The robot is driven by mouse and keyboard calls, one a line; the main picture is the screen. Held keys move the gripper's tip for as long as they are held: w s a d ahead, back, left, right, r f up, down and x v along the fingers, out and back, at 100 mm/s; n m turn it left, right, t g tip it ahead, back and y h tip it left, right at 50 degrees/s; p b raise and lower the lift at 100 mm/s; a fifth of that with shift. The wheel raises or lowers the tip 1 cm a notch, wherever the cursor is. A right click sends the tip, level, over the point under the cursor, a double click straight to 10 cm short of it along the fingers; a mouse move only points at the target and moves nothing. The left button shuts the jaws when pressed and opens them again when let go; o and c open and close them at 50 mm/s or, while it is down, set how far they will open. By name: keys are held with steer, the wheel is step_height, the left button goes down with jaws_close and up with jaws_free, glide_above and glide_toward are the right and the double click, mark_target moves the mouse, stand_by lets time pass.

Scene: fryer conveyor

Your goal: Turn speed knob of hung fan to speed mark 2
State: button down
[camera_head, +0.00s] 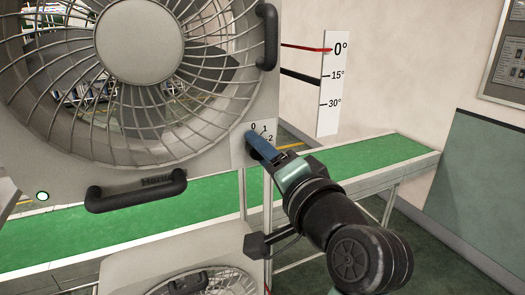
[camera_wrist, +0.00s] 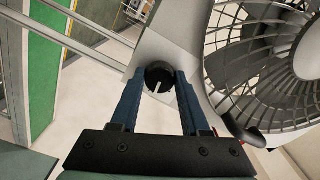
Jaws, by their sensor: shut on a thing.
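The hung fan (camera_head: 138,40) fills the upper left of the head view, with a grey housing and round grille; its grille also shows at the right of the wrist view (camera_wrist: 262,75). The speed marks 0, 1 and 2 (camera_head: 264,129) are printed at the housing's lower right corner. My gripper (camera_head: 255,143) reaches this corner from the lower right and hides the knob in the head view. In the wrist view the round black speed knob (camera_wrist: 159,72), with a white pointer line, sits between my two blue fingers, which are shut on it. Which mark the pointer faces cannot be told.
A green conveyor belt (camera_head: 385,155) runs behind and below the fan. A white angle scale (camera_head: 333,85) with a red and a black pointer hangs to the right. A second fan (camera_head: 190,282) is below. Black handles (camera_head: 135,190) jut from the housing.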

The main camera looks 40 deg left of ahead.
steer(key=shift+c, duration=1.9)
jaws_free()
steer(key=b+v, duration=0.6)
steer(key=v, duration=0.7)
steer(key=shift+f, duration=0.1)
